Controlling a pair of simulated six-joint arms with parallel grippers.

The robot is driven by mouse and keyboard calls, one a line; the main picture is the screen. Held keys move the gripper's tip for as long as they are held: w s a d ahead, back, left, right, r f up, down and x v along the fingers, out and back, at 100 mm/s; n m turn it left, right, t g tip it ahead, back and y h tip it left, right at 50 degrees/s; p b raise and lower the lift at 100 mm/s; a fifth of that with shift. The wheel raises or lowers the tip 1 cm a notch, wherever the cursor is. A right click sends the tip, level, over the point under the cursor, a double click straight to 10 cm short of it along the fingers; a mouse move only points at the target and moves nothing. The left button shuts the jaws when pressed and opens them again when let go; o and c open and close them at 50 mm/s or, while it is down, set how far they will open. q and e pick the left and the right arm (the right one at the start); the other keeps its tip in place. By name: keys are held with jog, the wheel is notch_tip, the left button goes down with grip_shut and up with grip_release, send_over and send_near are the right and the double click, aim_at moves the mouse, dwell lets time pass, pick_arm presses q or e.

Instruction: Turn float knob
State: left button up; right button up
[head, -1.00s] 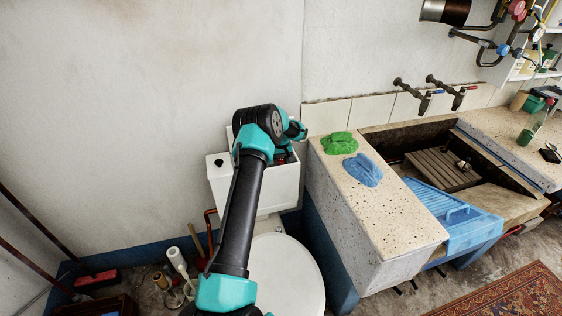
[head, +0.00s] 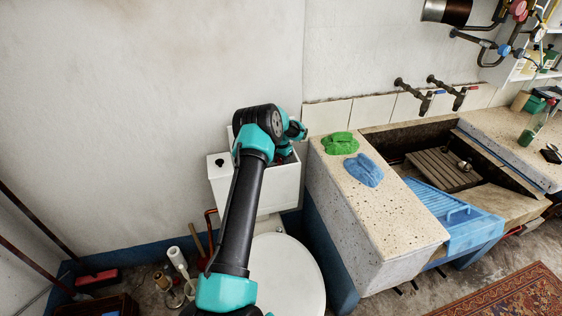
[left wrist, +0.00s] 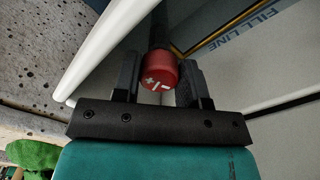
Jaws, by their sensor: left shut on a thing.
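The float knob (left wrist: 159,72) is a red cylinder with white plus and minus marks, seen in the left wrist view on a dark stem inside the white cistern (head: 221,186). My left gripper (left wrist: 160,80) is shut on the knob, one finger at each side of it. In the head view my left arm reaches over the open cistern, and its wrist hides most of the inside. My right gripper is not in view.
The cistern's white wall (left wrist: 105,45) runs close beside the gripper. The stone trough (head: 385,215) stands right of the cistern, with a green cloth (head: 340,143) and a blue cloth (head: 362,170) on its ledge. A white toilet lid (head: 287,275) is below.

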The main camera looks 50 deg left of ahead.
pick_arm(q)
jog(key=shift+m, duration=0.5)
jog(key=o, duration=0.9)
jog(key=shift+o, duration=0.2)
jog(key=shift+r, duration=0.15)
notch_tip(320, 180, up, 17)
dwell(0.4)
